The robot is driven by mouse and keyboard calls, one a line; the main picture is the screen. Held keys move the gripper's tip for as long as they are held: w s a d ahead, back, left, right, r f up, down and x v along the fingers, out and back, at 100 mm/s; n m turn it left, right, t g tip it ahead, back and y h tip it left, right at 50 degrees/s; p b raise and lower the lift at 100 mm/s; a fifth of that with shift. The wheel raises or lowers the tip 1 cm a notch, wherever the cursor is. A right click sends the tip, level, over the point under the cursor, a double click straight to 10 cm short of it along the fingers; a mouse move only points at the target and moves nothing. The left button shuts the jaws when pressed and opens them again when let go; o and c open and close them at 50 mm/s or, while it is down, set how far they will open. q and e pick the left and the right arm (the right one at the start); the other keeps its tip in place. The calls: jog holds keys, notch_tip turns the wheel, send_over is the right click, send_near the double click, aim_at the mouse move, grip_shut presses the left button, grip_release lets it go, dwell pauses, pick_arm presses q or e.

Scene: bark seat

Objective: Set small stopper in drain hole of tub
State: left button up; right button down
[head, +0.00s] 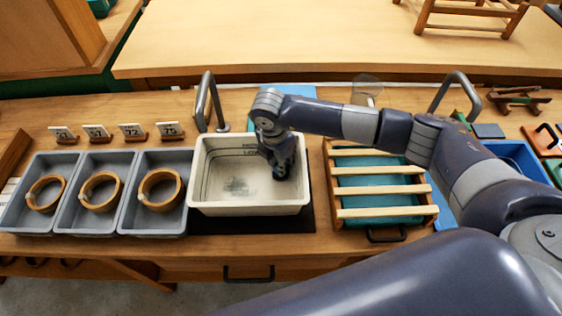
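The white tub (202,178) stands in the middle of the workbench, with dark lettering on its inner far wall and a greyish-green patch on its floor. My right gripper (281,172) points down inside the tub's outline, right of the tub's middle. Its dark fingers are small and blurred, so I cannot tell whether they are open or hold anything. I cannot make out the small stopper or the drain hole; the gripper covers part of the tub floor. My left gripper is out of view.
Several grey bins (162,213) with wooden rings stand left of the tub, number cards behind them. A slatted wooden rack (380,190) is close on the right. My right arm spans the right side.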

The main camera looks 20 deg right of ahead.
jog(key=shift+f+b, duration=0.3)
jog(key=shift+b, duration=0.1)
dwell(0.5)
jog(key=c, duration=1.5)
grip_release()
jog(key=shift+c, duration=0.2)
jog(key=shift+o, duration=0.5)
jog(key=shift+o, duration=1.2)
jog(key=shift+r, duration=0.15)
jog(key=shift+r+p, duration=2.35)
jog(key=shift+r, duration=1.05)
